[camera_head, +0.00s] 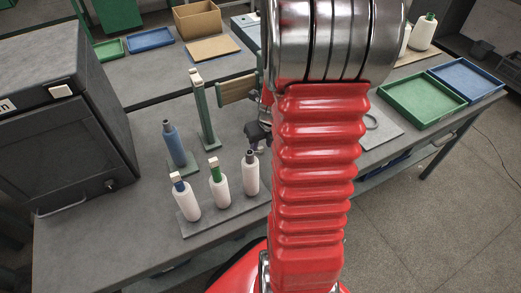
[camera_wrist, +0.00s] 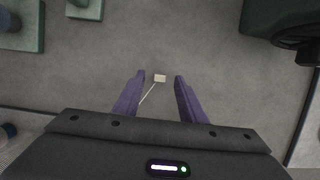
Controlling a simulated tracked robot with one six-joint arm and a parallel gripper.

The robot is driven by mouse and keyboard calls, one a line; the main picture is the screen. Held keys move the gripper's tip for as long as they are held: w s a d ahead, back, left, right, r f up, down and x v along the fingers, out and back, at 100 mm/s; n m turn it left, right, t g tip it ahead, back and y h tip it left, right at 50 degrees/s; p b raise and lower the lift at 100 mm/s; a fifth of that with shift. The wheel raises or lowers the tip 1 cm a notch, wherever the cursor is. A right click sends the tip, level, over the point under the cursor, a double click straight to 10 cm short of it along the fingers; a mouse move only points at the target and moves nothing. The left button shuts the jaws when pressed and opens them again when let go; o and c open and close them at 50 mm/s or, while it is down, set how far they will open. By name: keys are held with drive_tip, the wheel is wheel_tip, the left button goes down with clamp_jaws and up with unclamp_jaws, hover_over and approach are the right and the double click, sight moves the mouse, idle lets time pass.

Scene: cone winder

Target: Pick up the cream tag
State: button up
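The cream tag (camera_wrist: 160,78) is a small pale rectangle with a thin pale string trailing down and left, on a grey surface in the wrist view. My gripper (camera_wrist: 159,75) is open, its two purple fingers spread to the left and right of the tag with a gap on each side. Nothing is held. I cannot tell the height of the fingertips above the surface. In the head view my red arm hides most of the gripper and the area around it, and I cannot make out this tag there.
White cones (camera_head: 219,187) stand on a grey board, and a blue cone (camera_head: 174,147) stands behind them. A green post (camera_head: 205,115) is nearby. A dark cabinet (camera_head: 70,145) is at left; a green tray (camera_head: 423,98) is at right. A dark green object (camera_wrist: 275,20) is upper right in the wrist view.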

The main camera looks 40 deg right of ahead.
drive_tip(key=shift+w+f, duration=0.2)
drive_tip(key=shift+f, duration=0.4)
drive_tip(key=shift+c, duration=0.3)
drive_tip(key=c, duration=0.8)
